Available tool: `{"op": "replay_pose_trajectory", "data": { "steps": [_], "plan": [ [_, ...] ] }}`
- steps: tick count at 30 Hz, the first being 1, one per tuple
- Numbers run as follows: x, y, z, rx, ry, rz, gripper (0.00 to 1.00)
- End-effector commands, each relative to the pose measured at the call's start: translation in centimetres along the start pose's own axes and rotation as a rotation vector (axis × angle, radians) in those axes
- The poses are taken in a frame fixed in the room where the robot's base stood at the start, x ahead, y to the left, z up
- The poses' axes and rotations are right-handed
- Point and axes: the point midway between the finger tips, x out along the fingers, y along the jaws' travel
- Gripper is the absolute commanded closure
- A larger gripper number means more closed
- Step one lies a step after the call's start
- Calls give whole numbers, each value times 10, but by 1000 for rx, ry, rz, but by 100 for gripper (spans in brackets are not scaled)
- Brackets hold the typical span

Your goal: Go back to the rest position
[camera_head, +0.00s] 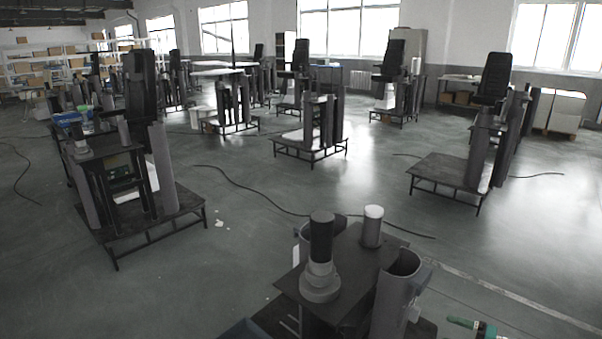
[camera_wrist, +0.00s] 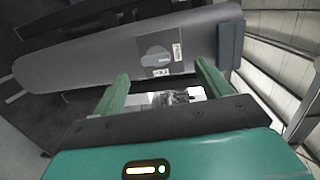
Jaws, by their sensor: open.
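My gripper (camera_wrist: 163,71) is open in the wrist view, with its two green fingers apart. A grey lift column (camera_wrist: 120,55) with a label lies across the picture just beyond the fingertips. Whether the fingers touch it I cannot tell. In the head view a green part of my gripper (camera_head: 466,323) shows at the bottom right edge, mostly cut off. It is to the right of the near lift column (camera_head: 396,295), which stands upright with an open top.
A dark stand (camera_head: 345,262) in front carries a black-topped cylinder (camera_head: 321,245) and a white-topped cylinder (camera_head: 372,228). Another column stand (camera_head: 150,215) is at the left, and one (camera_head: 445,172) at the right. Cables (camera_head: 255,190) cross the floor. Open floor lies between the stands.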

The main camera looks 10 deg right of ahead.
Motion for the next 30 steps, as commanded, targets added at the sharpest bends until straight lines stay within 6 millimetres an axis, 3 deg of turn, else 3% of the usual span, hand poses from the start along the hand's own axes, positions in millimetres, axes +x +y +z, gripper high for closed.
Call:
{"op": "replay_pose_trajectory", "data": {
  "steps": [1, 6, 15, 22, 30],
  "plan": [
    [16, -18, 5, -10, -52, 47, 24],
    [60, -66, 34, -28, -202, 222, 24],
    [114, -143, 98, -101, -385, 535, 24],
    [136, -196, 156, -195, -457, 758, 24],
    [143, -252, 227, -338, -466, 979, 24]
  ]
}}
